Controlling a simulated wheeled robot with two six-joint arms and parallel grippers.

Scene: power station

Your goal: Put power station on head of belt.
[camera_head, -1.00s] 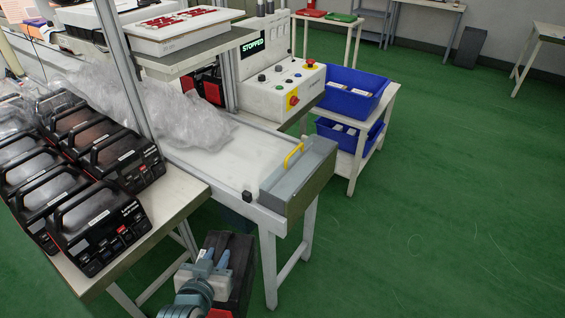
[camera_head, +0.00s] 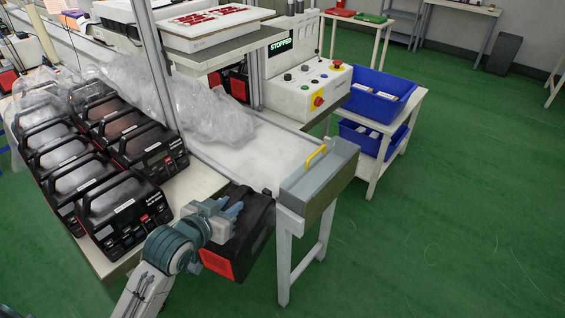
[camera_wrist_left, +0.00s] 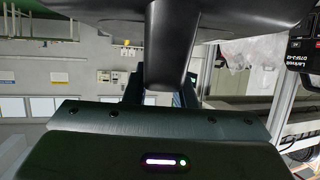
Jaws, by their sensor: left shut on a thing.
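My left gripper (camera_head: 228,212) is shut on a black power station (camera_head: 240,238) with a red end panel. I hold it in the air in front of the belt's near end, beside the left table's edge, at about table height. In the left wrist view the power station's black handle (camera_wrist_left: 172,45) runs between the fingers, which are mostly hidden. The belt (camera_head: 245,160) is a white surface with a grey end box (camera_head: 318,172) bearing a yellow handle. My right gripper is not in view.
Several power stations (camera_head: 120,200) stand on the left table. Crumpled clear plastic (camera_head: 205,110) lies on the belt's far part; the near part is bare. A control panel (camera_head: 310,92) reads STOPPED. Blue bins (camera_head: 375,95) stand on a cart to the right.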

